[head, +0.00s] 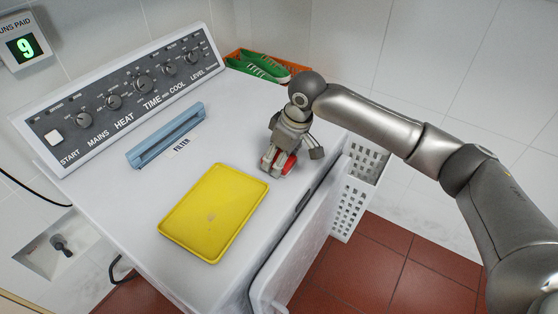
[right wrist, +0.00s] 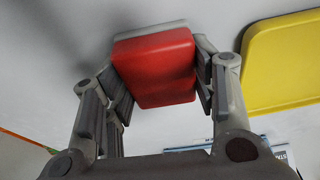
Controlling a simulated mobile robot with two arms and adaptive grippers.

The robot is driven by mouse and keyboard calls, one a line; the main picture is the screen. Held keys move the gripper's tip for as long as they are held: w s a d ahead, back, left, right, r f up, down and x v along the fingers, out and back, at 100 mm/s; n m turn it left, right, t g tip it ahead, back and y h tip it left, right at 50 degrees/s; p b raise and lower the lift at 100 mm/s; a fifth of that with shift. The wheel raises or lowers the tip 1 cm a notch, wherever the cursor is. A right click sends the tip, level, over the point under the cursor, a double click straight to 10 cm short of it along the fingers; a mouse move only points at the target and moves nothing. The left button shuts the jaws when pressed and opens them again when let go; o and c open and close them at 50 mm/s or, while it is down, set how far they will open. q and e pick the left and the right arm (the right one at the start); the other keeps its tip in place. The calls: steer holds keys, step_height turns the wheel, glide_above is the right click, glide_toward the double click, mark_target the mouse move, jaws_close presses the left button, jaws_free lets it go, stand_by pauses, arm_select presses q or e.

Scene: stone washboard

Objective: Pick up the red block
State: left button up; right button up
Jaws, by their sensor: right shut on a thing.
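The red block (head: 288,163) is at my right gripper (head: 279,163), over the white machine top near its right edge. In the right wrist view the red block (right wrist: 154,68) sits between the two fingers of my right gripper (right wrist: 158,80), which are shut on its sides. I cannot tell whether the block touches the surface or is slightly above it. Part of the block is hidden by the fingers in the head view. My left gripper is not in view.
A yellow tray (head: 193,246) lies left of my right gripper on the white machine top (head: 160,190). Behind are a blue filter handle (head: 166,136) and a dial panel (head: 70,137). An orange crate with green shoes (head: 262,68) stands behind; a white basket (head: 350,195) stands right.

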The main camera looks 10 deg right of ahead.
steer(key=shift+c, duration=0.7)
steer(key=shift+r, duration=0.1)
steer(key=shift+r+b, duration=0.3)
steer(key=shift+r, duration=0.3)
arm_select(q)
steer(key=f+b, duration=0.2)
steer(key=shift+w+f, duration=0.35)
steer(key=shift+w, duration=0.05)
arm_select(e)
steer(key=s+a+r, duration=0.1)
steer(key=s+r, duration=0.3)
steer(key=s+a+r, duration=0.2)
steer(key=s+r, duration=0.1)
steer(key=s, duration=0.2)
steer(key=s+a+r, duration=0.1)
steer(key=s+r, duration=0.3)
steer(key=shift+s+a+r, duration=0.15)
steer(key=shift+r, duration=0.15)
